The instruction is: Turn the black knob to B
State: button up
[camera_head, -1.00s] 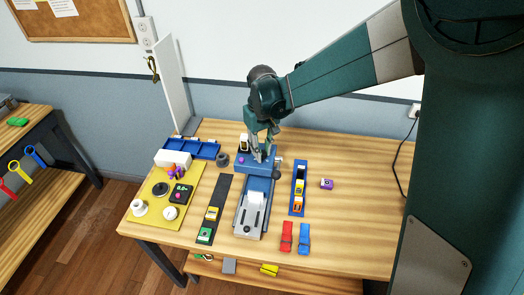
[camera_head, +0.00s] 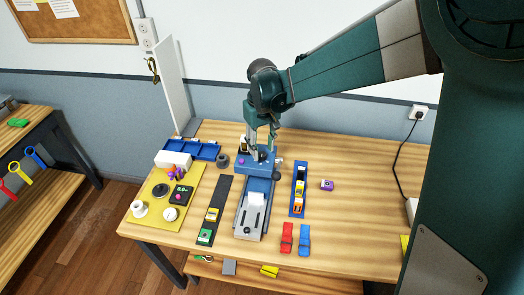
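A blue device (camera_head: 256,170) with a purple button (camera_head: 241,161) on its left stands at the back end of a grey track near the table's middle. My gripper (camera_head: 261,151) points down right over the top of this device. A small dark part, which may be the black knob (camera_head: 262,156), shows at the fingertips. The fingers partly hide it. I cannot tell whether they touch it or are shut on it. No letter B or other mark can be read at this size. A small light lever (camera_head: 280,161) sticks out at the device's right side.
Left are a yellow mat (camera_head: 150,211) with several small things, a blue tray (camera_head: 205,151) and a dark ring (camera_head: 222,161). Right are a blue rail (camera_head: 298,190), a purple block (camera_head: 327,185), and red (camera_head: 287,238) and blue (camera_head: 304,240) pieces. The table's right part is mostly clear.

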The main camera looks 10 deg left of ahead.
aim_at(265, 155)
notch_tip(265, 155, up, 10)
jog(key=shift+f, duration=0.2)
dwell(0.6)
jog(key=s+d+r+m+t+b, duration=0.1)
jog(key=s+d+r+m+t, duration=0.3)
jog(key=d, duration=0.6)
jog(key=s+d+r+g+b, duration=0.1)
jog(key=s+d, duration=0.5)
jog(key=d, duration=0.5)
jog(key=s+d+f+m+t+b, duration=0.2)
jog(key=s+d+f+m+t, duration=0.1)
jog(key=s+d, duration=1)
jog(key=shift+s+f+t, duration=0.6)
jog(key=shift+f, duration=0.4)
jog(key=shift+d, duration=0.1)
